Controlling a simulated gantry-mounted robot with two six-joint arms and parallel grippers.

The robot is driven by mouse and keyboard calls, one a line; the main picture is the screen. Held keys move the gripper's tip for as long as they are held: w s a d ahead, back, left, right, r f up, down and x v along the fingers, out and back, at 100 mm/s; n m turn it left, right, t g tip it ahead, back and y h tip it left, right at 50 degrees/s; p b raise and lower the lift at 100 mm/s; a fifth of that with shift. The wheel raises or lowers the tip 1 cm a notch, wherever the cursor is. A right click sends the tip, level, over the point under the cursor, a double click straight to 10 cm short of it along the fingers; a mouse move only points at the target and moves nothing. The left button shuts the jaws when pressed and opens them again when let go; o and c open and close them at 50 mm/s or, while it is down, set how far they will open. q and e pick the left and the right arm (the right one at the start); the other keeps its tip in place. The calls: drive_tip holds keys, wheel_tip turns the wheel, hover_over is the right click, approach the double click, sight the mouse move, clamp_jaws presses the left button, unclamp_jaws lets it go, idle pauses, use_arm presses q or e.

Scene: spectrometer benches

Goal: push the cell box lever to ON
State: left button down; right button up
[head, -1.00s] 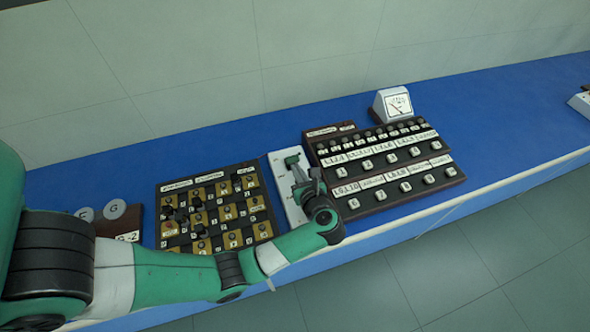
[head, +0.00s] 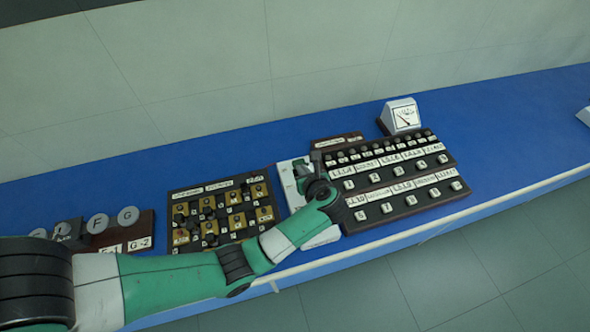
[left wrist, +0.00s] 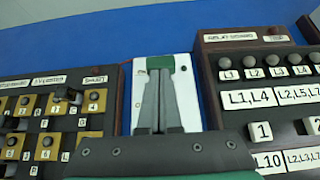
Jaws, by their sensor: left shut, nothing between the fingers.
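The cell box appears to be the white plate between the two dark panels, seen in the head view (head: 291,188) and the left wrist view (left wrist: 187,91). My left gripper (head: 303,172) is over this plate, partly hiding it. In the left wrist view its two grey fingers (left wrist: 159,80) are together, with nothing between them. A small green piece (left wrist: 182,62) shows by the fingertips at the plate's upper end; I cannot tell whether it is the lever. The lever's position and any ON mark are not readable. My right gripper is out of view.
A brown-tiled panel with black knobs (head: 208,188) stands left of the plate. A dark panel of labelled buttons (head: 418,162) stands close on the right, with a white meter (head: 403,114) behind it. Round discs (head: 128,216) sit at far left.

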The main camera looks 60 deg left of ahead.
sight(299, 161)
use_arm(q)
drive_tip(key=shift+w+a+r+p, duration=0.2)
drive_tip(key=shift+a, duration=0.4)
drive_tip(key=shift+w+a+r+p, duration=0.15)
drive_tip(key=shift+a+r+p, duration=0.05)
drive_tip(key=shift+a, duration=0.4)
drive_tip(key=shift+w+a, duration=0.15)
drive_tip(key=shift+a, duration=0.5)
drive_tip(key=shift+f, duration=0.1)
drive_tip(key=d+r+p, duration=0.3)
drive_tip(key=r+p, duration=0.6)
drive_tip(key=p, duration=0.1)
drive_tip(key=shift+s+r, duration=0.35)
drive_tip(key=shift+s, duration=0.05)
drive_tip(key=shift+d, duration=0.1)
